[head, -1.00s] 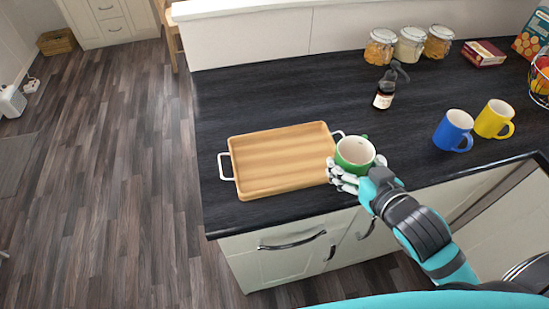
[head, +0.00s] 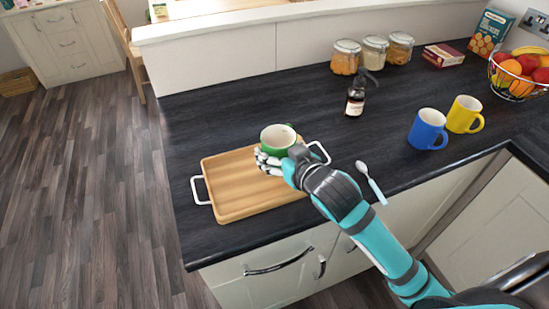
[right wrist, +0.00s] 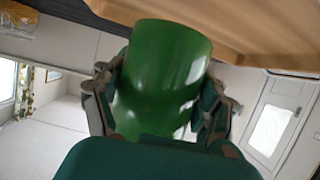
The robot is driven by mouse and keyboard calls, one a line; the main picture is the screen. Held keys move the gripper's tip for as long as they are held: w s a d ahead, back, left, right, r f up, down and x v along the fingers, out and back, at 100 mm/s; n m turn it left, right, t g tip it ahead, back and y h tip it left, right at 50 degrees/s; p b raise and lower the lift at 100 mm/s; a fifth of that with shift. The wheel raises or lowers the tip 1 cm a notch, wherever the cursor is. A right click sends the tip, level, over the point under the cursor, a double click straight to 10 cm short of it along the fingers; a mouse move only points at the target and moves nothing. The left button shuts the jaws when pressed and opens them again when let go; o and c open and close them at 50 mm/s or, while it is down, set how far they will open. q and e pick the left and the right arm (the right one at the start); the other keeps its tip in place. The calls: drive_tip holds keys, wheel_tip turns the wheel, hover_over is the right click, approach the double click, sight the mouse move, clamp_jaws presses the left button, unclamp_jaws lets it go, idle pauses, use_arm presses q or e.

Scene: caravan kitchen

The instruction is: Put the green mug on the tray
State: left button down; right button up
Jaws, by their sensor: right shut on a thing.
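The green mug (head: 278,139) is upright, its white inside showing, over the right part of the wooden tray (head: 232,190). My right gripper (head: 270,160) is shut on the mug. In the right wrist view the mug (right wrist: 165,75) fills the space between the fingers of the gripper (right wrist: 160,110), with the tray's wooden edge (right wrist: 245,25) close by. I cannot tell whether the mug's base touches the tray. The tray has white handles and its visible surface is otherwise bare. My left gripper is not in view.
A spoon (head: 370,182) lies on the dark counter (head: 250,110) right of the tray. A dark bottle (head: 355,98), a blue mug (head: 427,130) and a yellow mug (head: 464,114) stand farther right. Jars (head: 374,55) and a fruit basket (head: 518,75) are behind.

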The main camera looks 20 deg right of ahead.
drive_tip(key=shift+w+a+f, duration=0.15)
drive_tip(key=shift+w+a, duration=0.2)
drive_tip(key=shift+w, duration=0.2)
drive_tip(key=shift+f, duration=1.6)
drive_tip(key=shift+f, duration=0.15)
drive_tip(key=o, duration=1.5)
